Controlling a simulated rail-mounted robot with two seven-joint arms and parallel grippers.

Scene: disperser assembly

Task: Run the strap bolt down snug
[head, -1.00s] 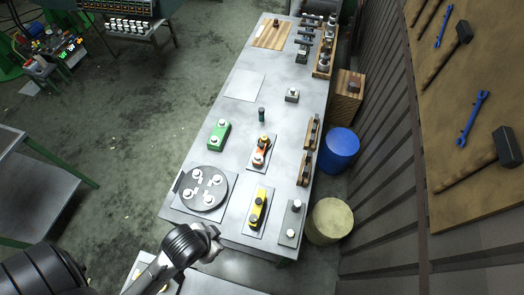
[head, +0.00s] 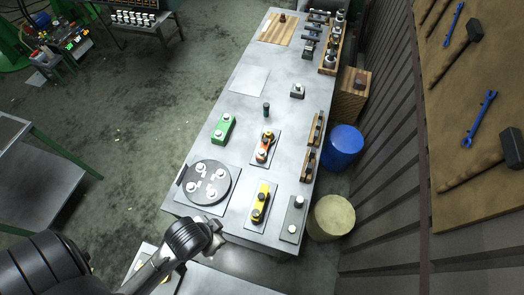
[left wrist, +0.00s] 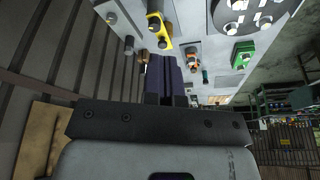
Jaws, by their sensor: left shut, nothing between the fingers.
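My left gripper (head: 217,230) is shut and empty, in the air by the table's front edge, near the dark round plate. In the left wrist view its dark fingers (left wrist: 165,78) are together. A yellow strap-like bar (head: 260,204) with bolts sits on a plate at the table's front; it also shows in the left wrist view (left wrist: 156,27). An orange bar (head: 265,147) with bolts lies behind it. A grey plate (head: 293,218) with upright bolts is to its right. I cannot tell which bolt is the strap bolt or how deep it sits. My right gripper is not in view.
The dark round plate (head: 196,190) carries several white-headed parts. A green block (head: 222,128) and wooden racks (head: 309,161) stand on the table (head: 200,150). A blue drum (head: 342,146) and a cream drum (head: 331,217) stand on the floor to the right.

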